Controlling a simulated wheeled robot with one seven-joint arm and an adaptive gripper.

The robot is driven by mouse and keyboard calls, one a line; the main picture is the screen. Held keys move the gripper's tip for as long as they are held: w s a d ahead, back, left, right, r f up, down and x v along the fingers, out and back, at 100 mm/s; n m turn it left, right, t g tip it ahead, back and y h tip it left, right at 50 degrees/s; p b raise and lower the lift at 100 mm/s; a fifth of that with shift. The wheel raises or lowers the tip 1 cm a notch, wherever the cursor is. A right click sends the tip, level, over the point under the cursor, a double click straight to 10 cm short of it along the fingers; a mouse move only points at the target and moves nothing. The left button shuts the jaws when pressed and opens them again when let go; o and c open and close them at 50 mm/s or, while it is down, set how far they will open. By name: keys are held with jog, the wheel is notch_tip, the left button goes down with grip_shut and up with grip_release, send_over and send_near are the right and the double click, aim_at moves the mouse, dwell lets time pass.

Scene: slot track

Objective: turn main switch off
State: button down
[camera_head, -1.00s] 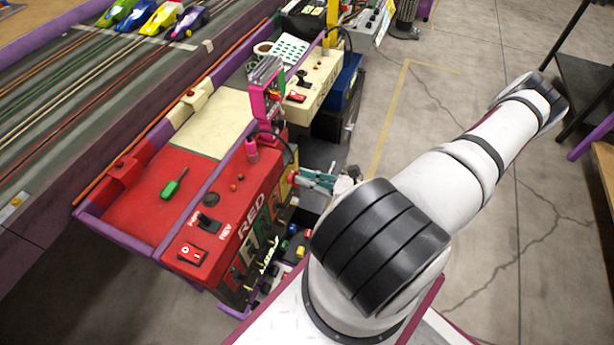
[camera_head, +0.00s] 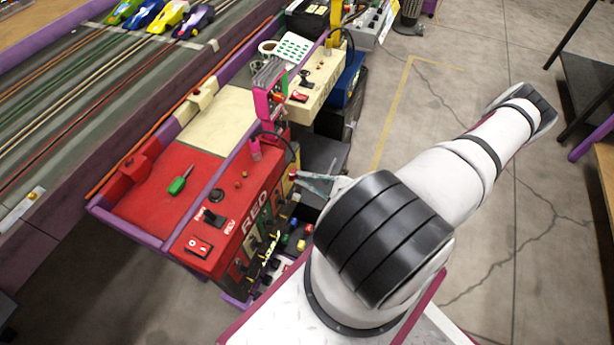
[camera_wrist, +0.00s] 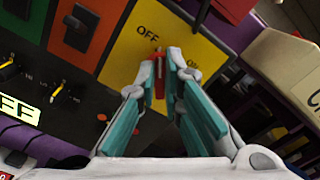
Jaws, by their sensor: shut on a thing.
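The main switch is a red lever (camera_wrist: 159,82) on a yellow plate (camera_wrist: 133,43) in the wrist view. The word OFF is printed on the plate just above the lever's end. My gripper (camera_wrist: 160,68) has its teal fingers closed around the lever, one on each side. The fingers hide part of the lever and the plate, so its exact angle is hard to tell. In the head view my gripper (camera_head: 299,176) reaches the front side of the red control box (camera_head: 233,238), and the lever's plate is mostly hidden.
A cream box (camera_head: 320,78) stands behind. Open floor (camera_head: 440,110) lies to the right.

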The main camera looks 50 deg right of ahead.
jog(key=shift+s+f+n+p, duration=0.1)
jog(key=shift+n+p, duration=0.2)
jog(key=shift+n, duration=0.7)
jog(key=c, duration=1.7)
grip_release()
jog(key=v, duration=1.2)
